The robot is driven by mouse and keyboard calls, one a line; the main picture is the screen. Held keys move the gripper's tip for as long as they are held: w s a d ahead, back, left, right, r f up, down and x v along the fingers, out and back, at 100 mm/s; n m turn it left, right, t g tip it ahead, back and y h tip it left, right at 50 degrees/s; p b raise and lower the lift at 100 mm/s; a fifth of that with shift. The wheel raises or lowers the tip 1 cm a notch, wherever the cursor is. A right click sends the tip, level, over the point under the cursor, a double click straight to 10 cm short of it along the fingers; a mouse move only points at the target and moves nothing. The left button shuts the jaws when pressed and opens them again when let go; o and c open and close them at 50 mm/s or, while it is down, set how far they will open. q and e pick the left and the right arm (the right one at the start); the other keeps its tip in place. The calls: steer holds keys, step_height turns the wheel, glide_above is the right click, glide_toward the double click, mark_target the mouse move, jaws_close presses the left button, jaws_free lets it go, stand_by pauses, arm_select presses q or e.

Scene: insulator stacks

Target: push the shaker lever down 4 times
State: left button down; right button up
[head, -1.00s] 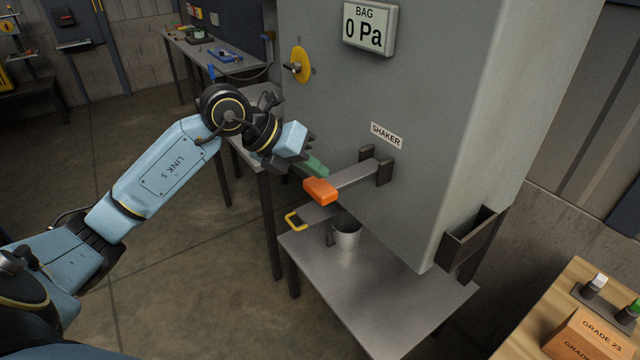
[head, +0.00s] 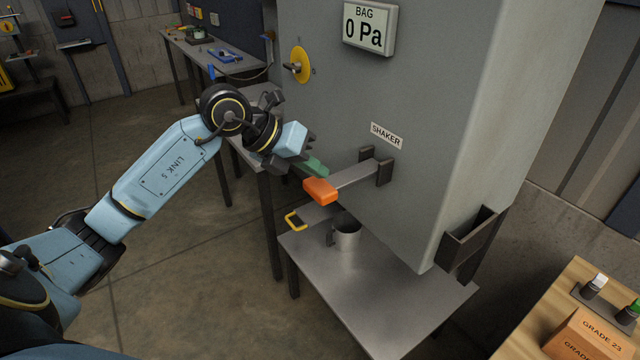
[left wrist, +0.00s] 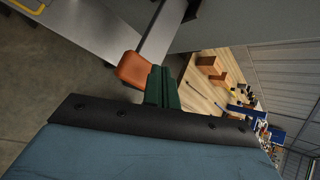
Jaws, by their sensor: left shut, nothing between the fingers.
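The shaker lever is a grey bar (head: 352,176) with an orange grip (head: 320,191) at its free end. It sticks out from the cabinet below the SHAKER label (head: 386,136). My left gripper (head: 317,168) is shut and empty, its green fingers just behind and above the orange grip in the head view. In the left wrist view the green fingers (left wrist: 164,88) are beside the orange grip (left wrist: 133,70), with the grey bar (left wrist: 162,32) running away beyond. I cannot tell whether they touch. My right gripper is not in view.
The grey cabinet (head: 440,90) carries a BAG display (head: 369,26) reading 0 Pa and a yellow dial (head: 300,64). Open floor lies left.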

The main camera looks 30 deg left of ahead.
mark_target(310, 192)
arm_select(q)
steer(key=shift+f, duration=0.15)
steer(key=shift+f+b, duration=0.3)
steer(key=shift+b, duration=0.1)
steer(key=shift+f+b, duration=2.2)
steer(key=shift+f, duration=0.55)
stand_by(2.0)
steer(key=shift+r, duration=0.1)
stand_by(0.5)
steer(key=shift+r+p, duration=2.2)
steer(key=shift+r, duration=0.9)
steer(key=shift+r+p, duration=1.8)
steer(key=shift+r, duration=0.7)
